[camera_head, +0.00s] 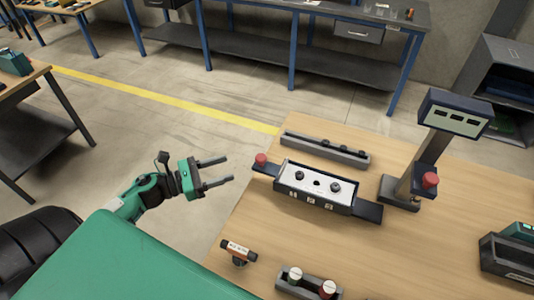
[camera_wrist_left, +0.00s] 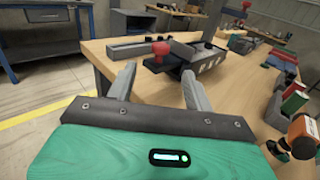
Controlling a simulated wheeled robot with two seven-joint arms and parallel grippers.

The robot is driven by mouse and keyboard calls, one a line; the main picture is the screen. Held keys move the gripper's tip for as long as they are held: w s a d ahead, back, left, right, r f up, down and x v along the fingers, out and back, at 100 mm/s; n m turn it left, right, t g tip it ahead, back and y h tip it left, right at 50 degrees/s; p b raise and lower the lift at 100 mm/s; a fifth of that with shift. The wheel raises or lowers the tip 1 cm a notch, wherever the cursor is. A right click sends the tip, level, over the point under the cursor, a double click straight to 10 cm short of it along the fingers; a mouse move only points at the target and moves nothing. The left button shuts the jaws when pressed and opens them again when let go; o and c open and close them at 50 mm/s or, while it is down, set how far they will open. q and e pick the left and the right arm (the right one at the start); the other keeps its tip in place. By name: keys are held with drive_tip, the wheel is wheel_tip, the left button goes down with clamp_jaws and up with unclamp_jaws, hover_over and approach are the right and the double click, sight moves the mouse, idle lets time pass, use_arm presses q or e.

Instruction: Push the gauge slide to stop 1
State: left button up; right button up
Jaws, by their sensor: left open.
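The gauge (camera_head: 315,186) is a dark block with a pale top plate on the wooden table. A dark slide with a red knob (camera_head: 261,159) sticks out of its left end, and a dark bar (camera_head: 368,210) sticks out of its right end. My left gripper (camera_head: 230,171) is open and empty, left of the red knob and apart from it, beyond the table's left edge. In the left wrist view the red knob (camera_wrist_left: 160,50) stands ahead between the open fingers (camera_wrist_left: 157,82), with the gauge (camera_wrist_left: 200,68) behind it. My right gripper is not in view.
A long dark rail (camera_head: 325,151) lies behind the gauge. A post with a display (camera_head: 455,114) and red button stands to the right. An orange-and-black tool (camera_head: 238,252) and a holder with two capped cylinders (camera_head: 309,286) are in front. The table between is clear.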

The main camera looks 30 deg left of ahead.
sight(257, 158)
use_arm(q)
drive_tip(key=p+x, duration=0.2)
drive_tip(key=x, duration=0.4)
drive_tip(key=p+x, duration=0.3)
drive_tip(key=x, duration=0.3)
drive_tip(key=shift+w+d+r, duration=0.2)
drive_tip(key=shift+w+d, duration=0.1)
drive_tip(key=shift+w+d+f+p, duration=0.1)
drive_tip(key=shift+w+d+p, duration=0.2)
drive_tip(key=shift+w, duration=0.05)
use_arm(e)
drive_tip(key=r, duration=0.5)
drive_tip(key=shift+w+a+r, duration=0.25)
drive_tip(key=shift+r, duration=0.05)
